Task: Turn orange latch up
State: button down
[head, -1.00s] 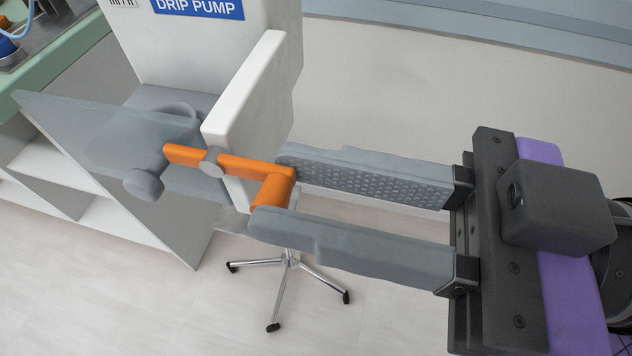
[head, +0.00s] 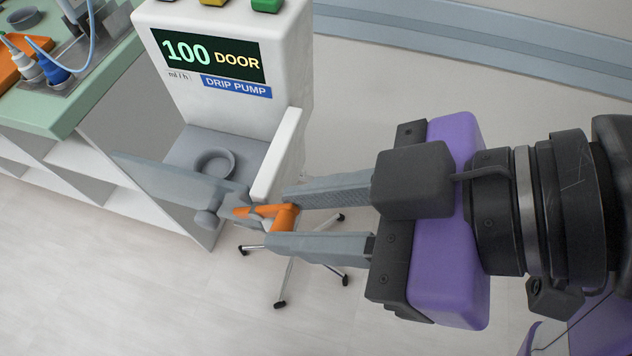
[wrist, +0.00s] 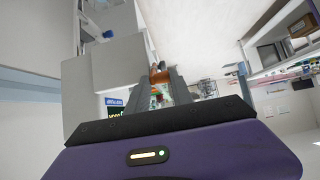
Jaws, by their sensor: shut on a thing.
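The orange latch (head: 284,218) is on the front of the drip pump (head: 222,55), by the outer edge of a see-through grey door panel (head: 165,178). The panel juts out to the left of the pump's white side wall (head: 279,152). My gripper (head: 281,219) comes in from the right, its two long grey fingers on either side of the latch's bent handle, shut on it. The latch's flat arm runs left from the handle toward a grey knob (head: 207,217). In the wrist view the latch (wrist: 160,76) shows small between the fingertips, its details unclear.
The pump's screen (head: 210,53) reads 100 ml/h and DOOR. A round grey cup (head: 214,163) sits on the pump's ledge. A green-topped counter (head: 75,100) with bottles stands left. A wheeled stand base (head: 289,262) is below. Floor to the right is clear.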

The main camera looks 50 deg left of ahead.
jog(key=h+p, duration=0.1)
jog(key=p, duration=0.1)
jog(key=s+r+t+h+p, duration=0.1)
jog(key=p, duration=0.1)
jog(key=a+r+t+h+p, duration=0.1)
jog(key=p, duration=0.1)
jog(key=shift+s+r, duration=0.2)
jog(key=shift+s, duration=0.05)
jog(key=a+t+h+p, duration=0.1)
jog(key=h+p, duration=0.1)
jog(key=p, duration=0.2)
jog(key=s+a+t+h+p, duration=0.1)
jog(key=h+p, duration=0.1)
jog(key=p, duration=0.2)
jog(key=s+a+t+h+p, duration=0.1)
jog(key=h+p, duration=0.1)
jog(key=p, duration=0.2)
jog(key=shift+a+p, duration=0.15)
jog(key=shift+p, duration=0.2)
jog(key=shift+s+f, duration=0.1)
jog(key=shift+f, duration=0.05)
jog(key=c, duration=1.3)
grip_release()
